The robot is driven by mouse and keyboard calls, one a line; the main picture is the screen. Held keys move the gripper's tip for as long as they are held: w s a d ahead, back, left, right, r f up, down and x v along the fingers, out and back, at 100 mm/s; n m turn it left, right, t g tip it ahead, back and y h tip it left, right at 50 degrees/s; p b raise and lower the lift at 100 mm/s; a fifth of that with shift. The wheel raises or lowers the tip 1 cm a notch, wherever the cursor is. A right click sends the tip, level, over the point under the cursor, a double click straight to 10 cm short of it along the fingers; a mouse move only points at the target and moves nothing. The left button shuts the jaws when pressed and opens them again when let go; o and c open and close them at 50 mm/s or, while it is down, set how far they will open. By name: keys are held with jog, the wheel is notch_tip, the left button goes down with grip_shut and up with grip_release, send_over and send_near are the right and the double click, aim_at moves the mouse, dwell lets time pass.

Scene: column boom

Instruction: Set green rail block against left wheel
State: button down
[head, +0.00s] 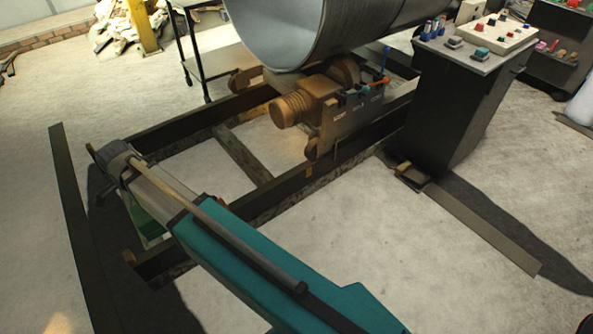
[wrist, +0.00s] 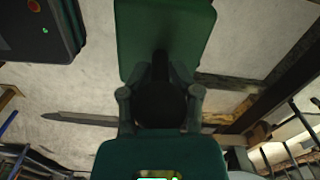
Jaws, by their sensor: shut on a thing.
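The green rail block (wrist: 165,38) fills the top middle of the wrist view, at the fingers of my gripper (wrist: 160,104). The gripper is shut on it. In the head view a strip of the green block (head: 143,213) shows beside my arm, above the near left end of the rail frame; the arm hides the rest and the fingers. An orange-brown wheeled carriage (head: 335,118) stands on the rails under the big pipe, right of and beyond the block. Which of its wheels is the left one I cannot tell. The block is well apart from the carriage.
Dark rails (head: 285,190) with a cross beam (head: 242,157) run between block and carriage. A large grey pipe (head: 285,30) hangs over the carriage. A control console (head: 455,100) stands at the right. A cart (head: 205,68) stands behind.

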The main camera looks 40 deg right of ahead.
jog(key=shift+r, duration=0.2)
notch_tip(320, 180, up, 35)
jog(key=p, duration=3.5)
jog(key=shift+f, duration=0.15)
jog(key=shift+d, duration=0.15)
